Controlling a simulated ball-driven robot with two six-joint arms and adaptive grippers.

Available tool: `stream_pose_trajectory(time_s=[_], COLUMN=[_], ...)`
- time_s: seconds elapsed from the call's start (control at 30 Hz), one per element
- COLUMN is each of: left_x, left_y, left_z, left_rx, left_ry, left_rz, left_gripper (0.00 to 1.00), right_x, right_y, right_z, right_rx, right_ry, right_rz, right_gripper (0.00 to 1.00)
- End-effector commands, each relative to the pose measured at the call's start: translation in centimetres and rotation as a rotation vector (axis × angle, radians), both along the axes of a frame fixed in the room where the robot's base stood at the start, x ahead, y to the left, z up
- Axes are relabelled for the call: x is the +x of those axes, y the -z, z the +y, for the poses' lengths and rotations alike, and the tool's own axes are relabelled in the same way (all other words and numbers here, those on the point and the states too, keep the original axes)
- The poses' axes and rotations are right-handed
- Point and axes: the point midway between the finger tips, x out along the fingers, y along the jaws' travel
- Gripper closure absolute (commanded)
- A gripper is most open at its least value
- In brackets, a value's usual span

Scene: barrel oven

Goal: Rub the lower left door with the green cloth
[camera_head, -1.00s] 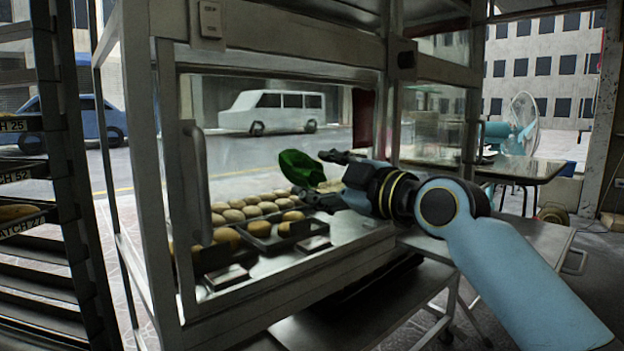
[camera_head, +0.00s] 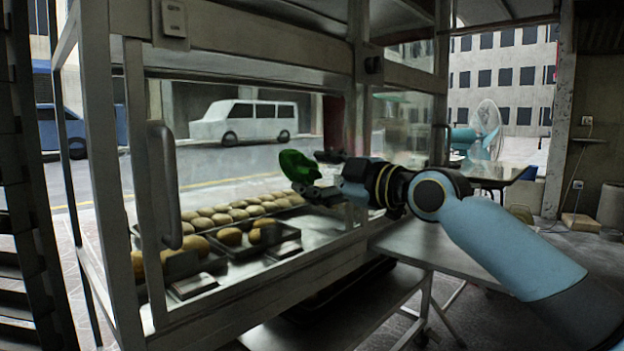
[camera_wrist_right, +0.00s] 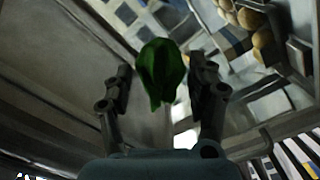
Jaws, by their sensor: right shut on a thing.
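My right gripper (camera_head: 318,172) is shut on the green cloth (camera_head: 298,166), a crumpled dark green bunch. In the right wrist view the cloth (camera_wrist_right: 162,72) sits between the two fingers (camera_wrist_right: 160,95). In the head view they appear in front of the lower opening of a metal-framed cabinet, above its trays. A long vertical handle (camera_head: 164,185) stands at the left of that lower section, on what looks like the lower left door. I cannot tell if a clear pane fills the frame or if the cloth touches anything. My left gripper is not in view.
Trays of round buns (camera_head: 232,237) lie inside the cabinet's lower section. A metal side table (camera_head: 425,243) adjoins the cabinet on the right. A dark rack (camera_head: 30,230) stands at the far left. A fan (camera_head: 486,130) stands behind right.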

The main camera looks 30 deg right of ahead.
Motion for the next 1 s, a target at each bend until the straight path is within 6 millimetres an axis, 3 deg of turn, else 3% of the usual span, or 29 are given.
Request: stream_pose_trajectory(time_s=[0.47,0.73,1.0], left_x=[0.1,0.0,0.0], left_y=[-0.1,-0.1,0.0], left_z=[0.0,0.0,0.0], left_rx=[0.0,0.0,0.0], left_ry=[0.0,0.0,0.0], left_rz=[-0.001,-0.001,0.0], left_gripper=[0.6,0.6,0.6], right_x=[-1.3,-1.6,-2.6], right_y=[0.0,0.0,0.0], right_z=[3.4,4.3,6.8], right_rx=[0.003,0.001,0.003], right_ry=[-0.001,-0.001,-0.001], right_rz=[-0.001,0.0,-0.001], right_gripper=[0.69,0.69,0.69])
